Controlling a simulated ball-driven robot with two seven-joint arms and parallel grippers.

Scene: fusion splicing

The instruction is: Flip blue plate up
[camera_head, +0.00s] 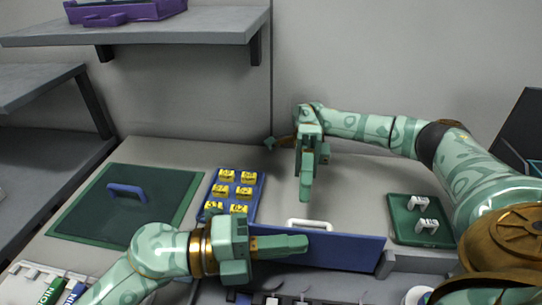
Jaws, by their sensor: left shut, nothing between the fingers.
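The blue plate (350,251) is a long panel at the lower middle of the head view. Its broad face shows towards me, so it appears raised or tilted. A white handle (310,225) shows at its upper edge. My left gripper (303,243) is shut and empty, its fingers lying across the left part of the plate in the picture. Whether they touch it I cannot tell. My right gripper (306,193) points down above the grey table, behind the plate. Its finger gap is not clear.
A blue block with yellow numbered buttons (247,176) lies left of the plate. A dark green panel with a blue handle (89,217) is further left. A green board with white pieces (402,203) is at the right. Shelves (185,27) hang at upper left.

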